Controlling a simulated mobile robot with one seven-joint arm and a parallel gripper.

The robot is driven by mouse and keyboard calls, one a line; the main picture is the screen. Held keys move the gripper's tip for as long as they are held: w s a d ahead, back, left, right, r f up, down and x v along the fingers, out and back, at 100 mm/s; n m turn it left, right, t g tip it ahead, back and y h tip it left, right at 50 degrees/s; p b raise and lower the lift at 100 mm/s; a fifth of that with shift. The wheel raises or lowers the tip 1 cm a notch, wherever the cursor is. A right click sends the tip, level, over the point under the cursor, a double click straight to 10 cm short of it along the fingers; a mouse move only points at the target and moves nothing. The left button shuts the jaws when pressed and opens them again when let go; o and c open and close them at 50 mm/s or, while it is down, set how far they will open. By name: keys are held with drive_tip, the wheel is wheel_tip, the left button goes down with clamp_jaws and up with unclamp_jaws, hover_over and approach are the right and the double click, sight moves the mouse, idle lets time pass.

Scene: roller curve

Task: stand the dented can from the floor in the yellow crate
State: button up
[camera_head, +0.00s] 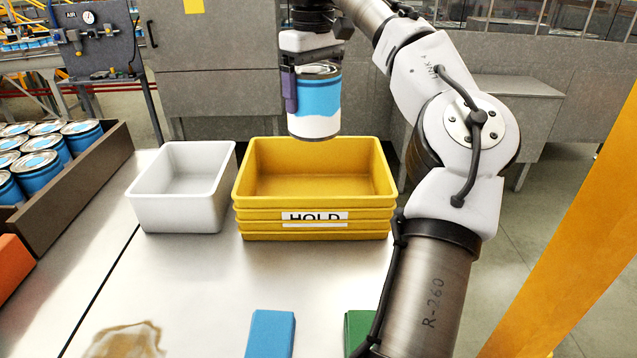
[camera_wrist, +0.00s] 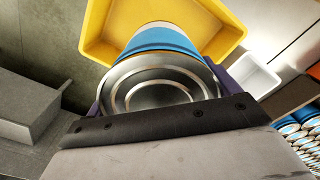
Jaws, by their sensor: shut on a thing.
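A blue and white can (camera_head: 319,98) hangs upright in my gripper (camera_head: 291,85), above the yellow crate (camera_head: 315,229). My gripper is shut on the can near its top, and the can does not touch the crate. The crate carries a HOLD label and its visible inside is empty. In the wrist view the can (camera_wrist: 160,82) shows its ringed metal lid between the fingers of my gripper (camera_wrist: 158,95), with the yellow crate (camera_wrist: 222,42) beyond it. I cannot make out the dent clearly.
An empty white bin (camera_head: 180,214) stands just left of the crate. A brown tray (camera_head: 88,172) with several blue cans is at the far left. A blue block (camera_head: 270,333) and a green block (camera_head: 360,330) lie at the front. A brown stain marks the table front left.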

sight(314, 119)
wheel_tip(314, 119, down, 18)
drive_tip(key=shift+r, duration=0.15)
idle(0.3)
drive_tip(key=o, duration=0.9)
drive_tip(key=shift+r, duration=0.1)
wheel_tip(314, 119, up, 12)
drive_tip(key=shift+f+b, duration=0.1)
drive_tip(key=shift+b, duration=0.25)
